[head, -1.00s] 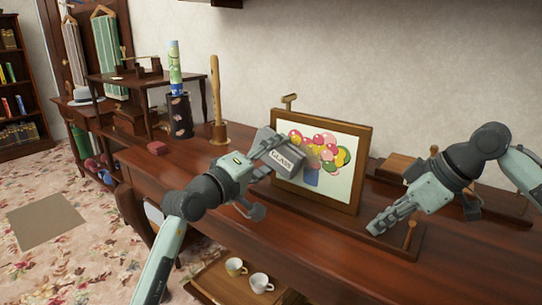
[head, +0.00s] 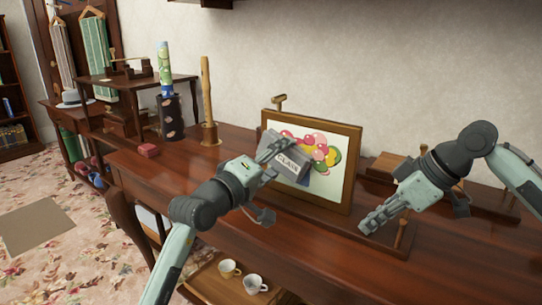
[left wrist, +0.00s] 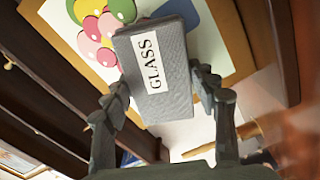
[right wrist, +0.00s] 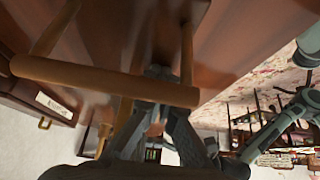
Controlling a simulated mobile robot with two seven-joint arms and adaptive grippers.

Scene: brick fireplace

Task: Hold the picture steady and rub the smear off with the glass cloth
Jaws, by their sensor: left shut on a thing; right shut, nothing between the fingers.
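The framed picture (head: 335,183) stands upright on the wooden desk, showing colourful balloon-like shapes on a pale ground. My left gripper (head: 272,155) is shut on the grey glass cloth (head: 290,172), a pad labelled GLASS. The cloth overlaps the left and middle of the picture; I cannot tell if it touches. The left wrist view shows the cloth (left wrist: 178,85) between both fingers, with the picture (left wrist: 72,37) behind. No smear can be made out; the cloth may hide it. My right gripper (head: 369,226) is shut and empty, low by the picture's right edge, not visibly gripping the frame.
A short wooden peg (head: 405,234) stands on the ledge beside my right gripper. A wooden bar (right wrist: 100,82) crosses close before the right wrist camera. A wooden post (head: 207,95) and a dark cylinder (head: 171,118) stand at left. Two cups (head: 254,284) sit on a lower shelf.

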